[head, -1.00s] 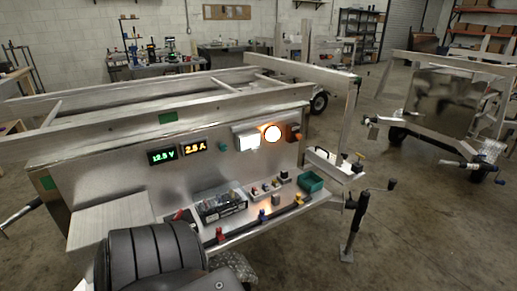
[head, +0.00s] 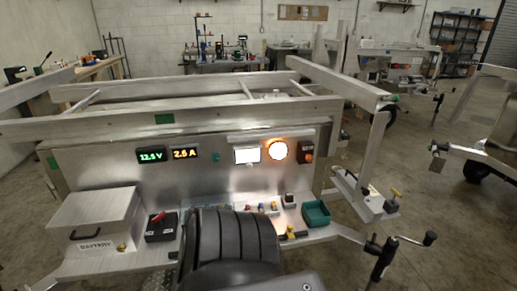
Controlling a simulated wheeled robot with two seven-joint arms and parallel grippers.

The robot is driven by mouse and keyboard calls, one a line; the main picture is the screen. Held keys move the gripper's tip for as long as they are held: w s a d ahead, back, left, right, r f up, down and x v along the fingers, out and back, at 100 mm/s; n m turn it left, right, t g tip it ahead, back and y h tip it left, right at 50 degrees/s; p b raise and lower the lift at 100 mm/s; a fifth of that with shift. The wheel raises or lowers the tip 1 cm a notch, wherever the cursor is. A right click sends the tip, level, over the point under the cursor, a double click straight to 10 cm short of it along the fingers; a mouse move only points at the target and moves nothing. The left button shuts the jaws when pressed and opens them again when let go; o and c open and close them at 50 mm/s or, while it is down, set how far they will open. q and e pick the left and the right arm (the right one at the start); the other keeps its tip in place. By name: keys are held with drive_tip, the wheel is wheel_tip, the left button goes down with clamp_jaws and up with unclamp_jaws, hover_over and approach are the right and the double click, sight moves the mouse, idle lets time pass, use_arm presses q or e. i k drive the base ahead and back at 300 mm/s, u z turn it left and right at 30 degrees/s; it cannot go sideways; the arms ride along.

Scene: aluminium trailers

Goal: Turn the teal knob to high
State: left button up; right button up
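The teal knob (head: 216,157) is a small round spot on the upright aluminium panel (head: 110,170) of the trailer. It sits between the orange number display and the lit white screen. It is too small to tell which way it points. Neither gripper shows in the head view.
Left of the knob are a green display (head: 151,155) and an orange display (head: 185,153). Right are a white screen (head: 247,155), a glowing round lamp (head: 277,151) and a red-and-black switch (head: 306,152). A battery box (head: 95,220) and teal bin (head: 316,213) stand on the shelf.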

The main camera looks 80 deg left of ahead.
sight(215, 157)
drive_tip(key=i, duration=1.1)
drive_tip(key=u, duration=1.65)
